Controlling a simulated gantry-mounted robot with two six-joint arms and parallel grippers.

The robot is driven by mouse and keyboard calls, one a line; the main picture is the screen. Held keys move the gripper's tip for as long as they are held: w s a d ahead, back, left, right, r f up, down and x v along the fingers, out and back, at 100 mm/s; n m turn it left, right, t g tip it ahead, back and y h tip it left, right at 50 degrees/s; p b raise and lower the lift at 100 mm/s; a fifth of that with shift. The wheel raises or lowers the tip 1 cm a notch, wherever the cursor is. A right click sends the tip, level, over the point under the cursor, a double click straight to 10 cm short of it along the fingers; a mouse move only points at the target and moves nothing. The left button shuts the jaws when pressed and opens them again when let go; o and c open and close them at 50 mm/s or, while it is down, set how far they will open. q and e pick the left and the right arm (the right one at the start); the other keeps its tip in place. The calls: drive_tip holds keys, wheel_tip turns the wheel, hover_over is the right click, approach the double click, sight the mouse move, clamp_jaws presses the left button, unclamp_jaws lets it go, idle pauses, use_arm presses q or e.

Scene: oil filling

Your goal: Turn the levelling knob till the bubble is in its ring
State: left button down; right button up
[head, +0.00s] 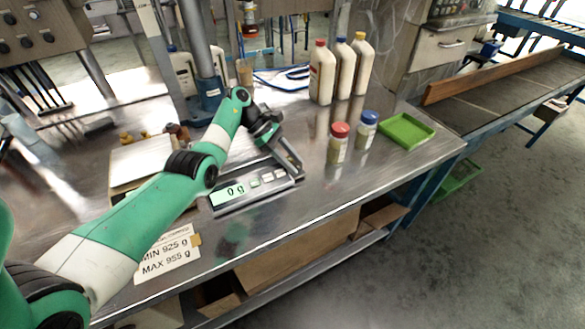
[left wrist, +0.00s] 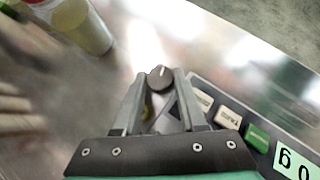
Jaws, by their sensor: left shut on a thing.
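The bench scale (head: 222,206) shows "0 g" on its display (head: 234,191) in the head view. My left gripper (head: 297,172) reaches down over the scale's right front corner. In the left wrist view, the dark round levelling knob (left wrist: 160,77) has a white pointer mark and sits between the fingertips. My left gripper (left wrist: 158,80) is shut on the knob. The mark points nearly straight up in that picture. A small yellowish patch shows between the fingers below the knob, but I cannot make out the bubble or its ring. My right gripper is not in view.
A red-capped jar (head: 338,145) and a blue-capped jar (head: 366,130) stand right of the scale, with a green tray (head: 406,131) beyond. Several tall bottles stand behind. A MIN/MAX card (head: 168,256) lies at the front left. The bench front right of the scale is clear.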

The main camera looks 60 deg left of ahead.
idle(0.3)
use_arm(q)
drive_tip(key=shift+c, duration=2.4)
unclamp_jaws()
